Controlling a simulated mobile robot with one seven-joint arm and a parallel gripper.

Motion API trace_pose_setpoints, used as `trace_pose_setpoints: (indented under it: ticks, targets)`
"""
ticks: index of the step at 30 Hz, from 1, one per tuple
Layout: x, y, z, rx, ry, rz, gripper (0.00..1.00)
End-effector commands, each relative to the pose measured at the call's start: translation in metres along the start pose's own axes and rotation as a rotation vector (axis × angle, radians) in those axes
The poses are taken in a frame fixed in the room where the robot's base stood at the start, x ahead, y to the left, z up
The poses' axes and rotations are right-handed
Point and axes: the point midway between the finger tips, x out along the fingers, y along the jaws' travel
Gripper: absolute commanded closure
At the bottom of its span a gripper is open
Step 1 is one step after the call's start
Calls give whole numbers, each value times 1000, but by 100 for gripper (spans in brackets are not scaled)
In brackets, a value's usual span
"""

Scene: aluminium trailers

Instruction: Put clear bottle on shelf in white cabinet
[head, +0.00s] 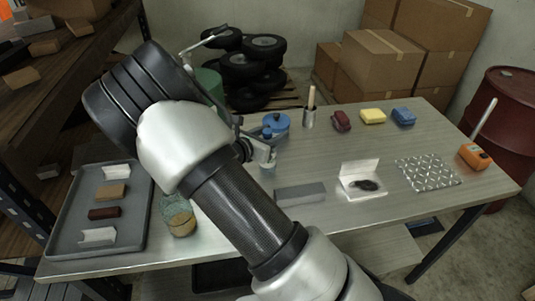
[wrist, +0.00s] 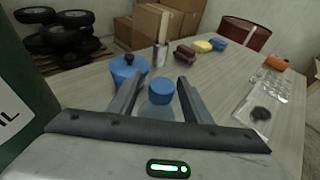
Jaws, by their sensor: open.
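The clear bottle (wrist: 158,113) with a blue cap (wrist: 161,92) stands upright on the table. My gripper (wrist: 160,80) is open, with one finger on each side of the bottle in the wrist view. I cannot tell whether either finger touches it. In the head view my gripper (head: 262,153) is above the middle of the table, and part of the clear bottle (head: 267,171) shows below it. My arm hides some of the area. No white cabinet is in view.
A blue lidded pot (head: 276,122) and a metal cup (head: 309,117) stand behind the bottle. A grey block (head: 300,194) lies in front. A glass jar (head: 178,226) and grey tray (head: 67,237) are left. A green labelled container (wrist: 22,100) is close left of my gripper.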

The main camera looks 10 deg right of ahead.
Motion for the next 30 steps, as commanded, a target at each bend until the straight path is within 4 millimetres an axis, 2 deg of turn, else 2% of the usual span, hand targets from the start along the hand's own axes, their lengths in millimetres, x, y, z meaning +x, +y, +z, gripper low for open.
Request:
trace_pose_setpoints:
  ticks: [3,9,17,30]
  targets:
    - [12,0,0,-1,0,0,55]
    - [12,0,0,-1,1,1,55]
    - [12,0,0,0,1,1,99]
    - [10,1,6,4,-1,1,100]
